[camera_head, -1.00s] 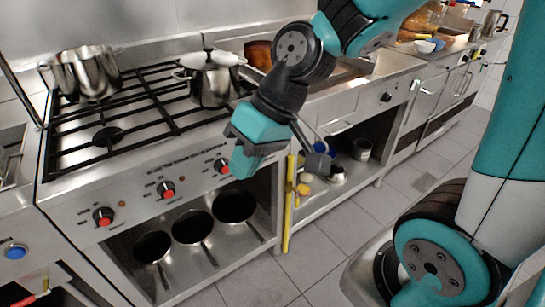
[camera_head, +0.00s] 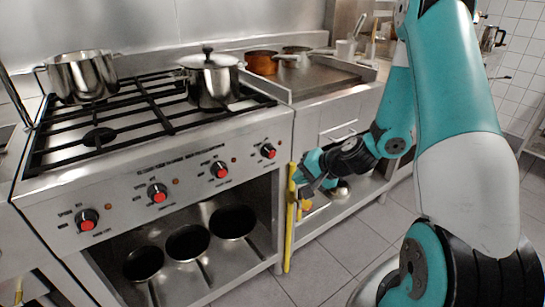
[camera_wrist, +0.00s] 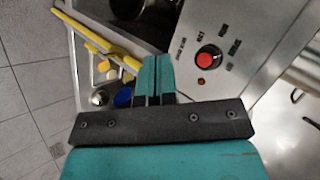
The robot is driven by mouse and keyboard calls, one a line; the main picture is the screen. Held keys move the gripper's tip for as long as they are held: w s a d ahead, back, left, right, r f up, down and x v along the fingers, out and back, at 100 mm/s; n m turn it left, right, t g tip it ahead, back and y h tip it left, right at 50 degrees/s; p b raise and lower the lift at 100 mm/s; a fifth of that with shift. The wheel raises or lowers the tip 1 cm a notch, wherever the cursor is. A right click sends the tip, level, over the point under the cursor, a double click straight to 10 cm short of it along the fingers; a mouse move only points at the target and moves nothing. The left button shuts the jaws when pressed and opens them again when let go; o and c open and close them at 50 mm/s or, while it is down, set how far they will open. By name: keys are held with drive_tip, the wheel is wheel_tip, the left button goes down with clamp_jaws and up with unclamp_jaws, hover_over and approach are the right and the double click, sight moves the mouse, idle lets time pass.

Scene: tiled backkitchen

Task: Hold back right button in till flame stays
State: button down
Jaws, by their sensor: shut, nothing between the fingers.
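The stove front (camera_head: 120,187) carries a row of black knobs with red buttons in their centres: the far left knob (camera_head: 87,220), the second (camera_head: 157,193), the third (camera_head: 219,169) and the rightmost (camera_head: 268,151). Their printed labels are too small to read for certain. My gripper (camera_head: 305,174) is to the right of the rightmost knob and a little lower, apart from it. In the wrist view my gripper (camera_wrist: 157,64) has its teal fingers together and empty. One red-buttoned knob (camera_wrist: 208,57) shows to their right, untouched. No flame is visible.
A lidded pot (camera_head: 211,80) and an open pot (camera_head: 82,75) stand on the grates. A yellow upright bar (camera_head: 290,225) is close beside my gripper. Pans (camera_head: 188,242) lie on the shelf below the knobs. Tiled floor (camera_head: 322,262) is clear in front.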

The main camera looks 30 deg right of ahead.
sight(272, 154)
drive_tip(key=w+p, duration=0.2)
drive_tip(key=w, duration=0.7)
drive_tip(key=shift+a, duration=0.2)
idle(2.0)
drive_tip(key=shift+w, duration=0.35)
drive_tip(key=shift+w, duration=0.35)
idle(1.6)
